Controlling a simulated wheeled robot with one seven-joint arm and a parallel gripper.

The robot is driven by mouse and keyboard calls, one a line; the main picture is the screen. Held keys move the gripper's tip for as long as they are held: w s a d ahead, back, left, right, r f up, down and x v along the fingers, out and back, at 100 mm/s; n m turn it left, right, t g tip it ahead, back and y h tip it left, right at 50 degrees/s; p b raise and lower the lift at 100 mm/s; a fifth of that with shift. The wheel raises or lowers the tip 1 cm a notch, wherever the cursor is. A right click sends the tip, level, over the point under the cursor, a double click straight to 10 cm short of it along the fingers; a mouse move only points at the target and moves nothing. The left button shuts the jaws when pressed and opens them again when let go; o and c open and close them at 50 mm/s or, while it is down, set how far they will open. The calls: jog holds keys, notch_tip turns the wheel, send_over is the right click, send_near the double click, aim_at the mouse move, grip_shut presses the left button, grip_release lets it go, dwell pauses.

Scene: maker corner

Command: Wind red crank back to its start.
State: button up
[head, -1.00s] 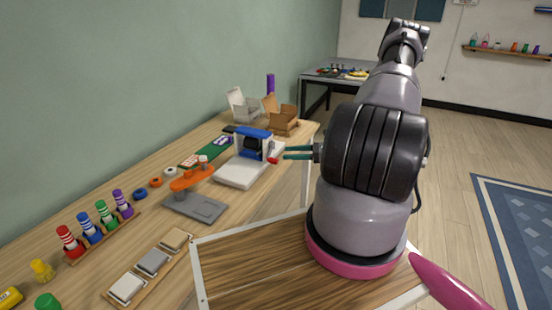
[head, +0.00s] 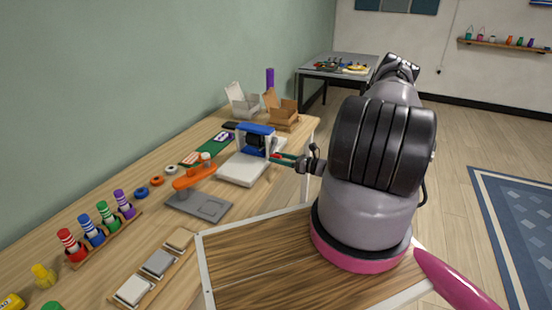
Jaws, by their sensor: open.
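The red crank (head: 276,155) is a small red piece on the right side of a blue-and-white device (head: 255,140) with a dark drum and a white base. The crank's exact angle is too small to read.
An orange-topped stand on a grey base (head: 210,207) is in front of the device. Open cardboard boxes (head: 281,113) stand behind it.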

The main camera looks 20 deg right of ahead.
jog(key=shift+w+a, duration=0.45)
jog(key=shift+a, duration=0.05)
grip_shut()
dwell(1.2)
